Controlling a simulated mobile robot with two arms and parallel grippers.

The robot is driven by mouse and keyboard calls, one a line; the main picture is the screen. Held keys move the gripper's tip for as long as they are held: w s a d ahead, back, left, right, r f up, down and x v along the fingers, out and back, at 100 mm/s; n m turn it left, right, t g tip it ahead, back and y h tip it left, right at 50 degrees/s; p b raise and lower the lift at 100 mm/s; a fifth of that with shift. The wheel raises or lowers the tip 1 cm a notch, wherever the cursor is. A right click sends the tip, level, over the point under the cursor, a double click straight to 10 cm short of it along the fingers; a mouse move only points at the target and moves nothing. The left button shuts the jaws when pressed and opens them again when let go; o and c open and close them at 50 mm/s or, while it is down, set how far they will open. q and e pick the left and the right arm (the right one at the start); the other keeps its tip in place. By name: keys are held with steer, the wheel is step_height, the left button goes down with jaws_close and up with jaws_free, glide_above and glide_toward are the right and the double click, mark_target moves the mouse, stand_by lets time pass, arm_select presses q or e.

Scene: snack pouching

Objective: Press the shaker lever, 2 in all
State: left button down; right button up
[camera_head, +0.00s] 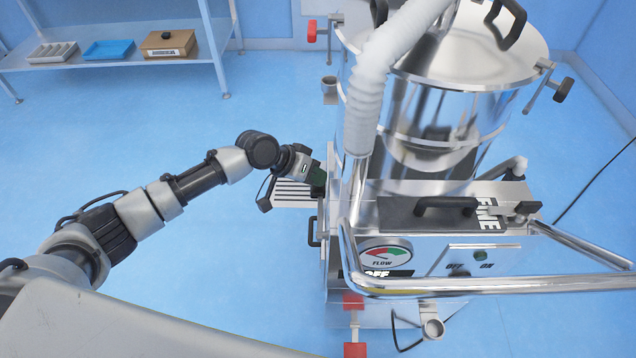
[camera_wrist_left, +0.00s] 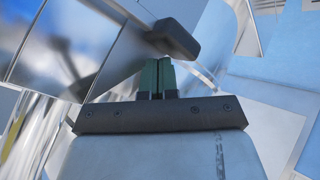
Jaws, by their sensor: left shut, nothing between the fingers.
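The steel shaker machine (camera_head: 430,150) stands right of centre in the head view. My left gripper (camera_head: 318,178) reaches in from the left and is at the machine's left side, its tips partly lost against the dark parts there. In the left wrist view the green and black fingers of my left gripper (camera_wrist_left: 157,72) are together, with nothing between them. A black block-shaped grip (camera_wrist_left: 175,38) on a metal part lies just beyond the fingertips. It may be the shaker lever; I cannot tell whether the fingers touch it. My right gripper is in neither view.
The machine's front panel has a FLOW gauge (camera_head: 387,254) and a black handle (camera_head: 445,205) above it. A bent steel rail (camera_head: 500,288) runs around the front. A shelf (camera_head: 110,60) with a blue tray (camera_head: 108,50) stands at the back left. The blue floor between is clear.

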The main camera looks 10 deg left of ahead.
mark_target(316, 187)
arm_select(q)
steer(key=shift+s+f+b, duration=0.15)
steer(key=shift+f+b, duration=1.15)
steer(key=shift+f, duration=0.7)
stand_by(1.2)
steer(key=shift+r, duration=0.15)
stand_by(0.4)
steer(key=shift+r+p, duration=2.7)
steer(key=shift+r, duration=0.25)
steer(key=shift+r, duration=0.1)
step_height(316, 187, up, 5)
steer(key=p, duration=0.4)
steer(key=shift+p, duration=0.35)
